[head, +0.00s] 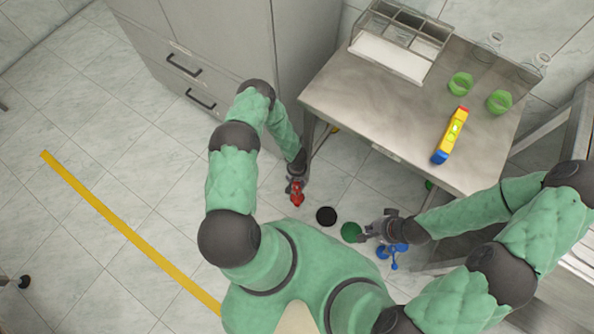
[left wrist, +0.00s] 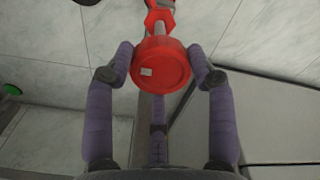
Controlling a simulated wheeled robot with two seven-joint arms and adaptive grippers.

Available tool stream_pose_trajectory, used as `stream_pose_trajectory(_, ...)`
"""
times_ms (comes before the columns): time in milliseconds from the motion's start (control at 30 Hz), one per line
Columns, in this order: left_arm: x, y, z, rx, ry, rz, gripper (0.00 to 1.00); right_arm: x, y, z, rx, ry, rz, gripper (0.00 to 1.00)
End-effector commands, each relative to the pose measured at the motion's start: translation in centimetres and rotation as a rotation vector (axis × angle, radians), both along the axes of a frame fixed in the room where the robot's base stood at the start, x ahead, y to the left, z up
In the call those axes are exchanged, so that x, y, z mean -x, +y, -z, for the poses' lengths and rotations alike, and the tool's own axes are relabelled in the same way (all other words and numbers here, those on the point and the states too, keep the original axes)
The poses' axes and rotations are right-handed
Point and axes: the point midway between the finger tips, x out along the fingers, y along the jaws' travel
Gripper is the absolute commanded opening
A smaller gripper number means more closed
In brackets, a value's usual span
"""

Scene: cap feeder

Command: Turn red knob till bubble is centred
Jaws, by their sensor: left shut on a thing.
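The red knob (head: 297,196) is below and left of the table's front edge in the head view. In the left wrist view the knob (left wrist: 160,62) is a round red cap with a small pale mark on its face. My left gripper (head: 295,184) is shut on the knob, one finger at each side. A yellow level (head: 453,138) with a red end, a blue end and a greenish vial lies tilted on the table. Its bubble is too small to place. My right gripper (head: 366,236) is beside a blue knob (head: 394,255); its fingers are unclear.
The grey table (head: 350,99) holds a compartment tray (head: 391,55), two green cups (head: 460,83) and clear glassware (head: 488,47) at the back. A black disc (head: 326,216) and a green disc (head: 350,232) sit between the grippers. A grey cabinet (head: 225,50) stands behind my left arm.

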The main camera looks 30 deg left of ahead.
Motion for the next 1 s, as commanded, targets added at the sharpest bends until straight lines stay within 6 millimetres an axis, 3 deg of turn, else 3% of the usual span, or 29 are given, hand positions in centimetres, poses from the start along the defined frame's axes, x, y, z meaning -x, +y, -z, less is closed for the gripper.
stream_pose_trajectory(500,0.33,0.10,0.13,-0.007,0.005,0.441,0.23,0.00,0.00,0.01,0.000,0.000,0.000,0.00)
stream_pose_trajectory(1000,0.35,0.10,0.13,-0.007,0.005,0.623,0.23,0.00,0.00,0.01,0.000,0.000,0.000,0.00)
